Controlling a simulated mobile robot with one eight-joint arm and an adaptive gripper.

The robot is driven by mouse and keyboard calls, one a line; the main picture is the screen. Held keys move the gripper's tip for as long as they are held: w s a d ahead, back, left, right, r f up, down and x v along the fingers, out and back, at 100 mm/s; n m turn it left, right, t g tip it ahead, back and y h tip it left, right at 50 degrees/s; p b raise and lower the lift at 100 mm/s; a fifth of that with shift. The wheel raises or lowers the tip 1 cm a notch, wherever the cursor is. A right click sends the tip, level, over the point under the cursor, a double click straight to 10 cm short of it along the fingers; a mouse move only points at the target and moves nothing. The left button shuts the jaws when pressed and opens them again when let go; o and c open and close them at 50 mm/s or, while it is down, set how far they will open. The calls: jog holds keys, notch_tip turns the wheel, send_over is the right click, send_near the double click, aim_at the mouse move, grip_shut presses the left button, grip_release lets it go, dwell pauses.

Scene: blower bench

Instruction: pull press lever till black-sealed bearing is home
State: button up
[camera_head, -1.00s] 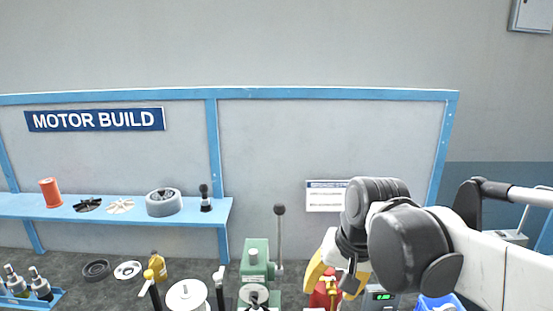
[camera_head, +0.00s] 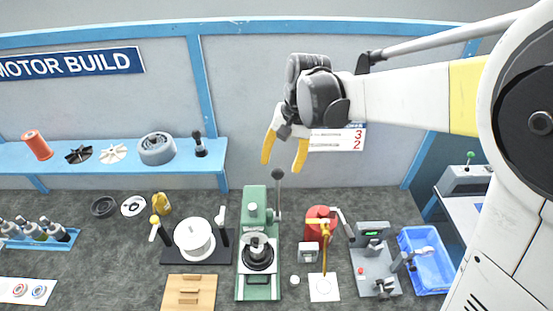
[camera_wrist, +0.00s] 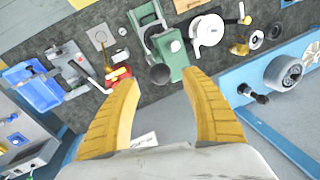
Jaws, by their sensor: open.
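The green press (camera_head: 258,270) stands on the bench at the middle of the head view, with a metal part under its ram. Its lever is a thin rod with a dark ball knob (camera_head: 278,174), standing upright at the press's right side. In the wrist view the green press (camera_wrist: 172,55) is upside down, with the dark knob (camera_wrist: 160,74) just beyond the fingertips. The black-sealed bearing cannot be made out. My gripper (camera_head: 285,168) has yellow fingers, is open and empty, and hangs close to the knob. Its fingers also show in the wrist view (camera_wrist: 163,85).
Left of the press are a white spool on a black stand (camera_head: 194,240) and a wooden block (camera_head: 189,294). To the right are a red can (camera_head: 318,225), a grey device with green display (camera_head: 374,262) and a blue bin (camera_head: 425,262). A blue shelf (camera_head: 110,171) runs behind.

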aim_at(279, 170)
jog(key=f, duration=0.3)
jog(key=a+f, duration=0.1)
jog(key=shift+w+f, duration=0.2)
jog(key=shift+f, duration=0.2)
jog(key=shift+c, duration=0.5)
grip_shut()
jog(key=shift+s, duration=0.15)
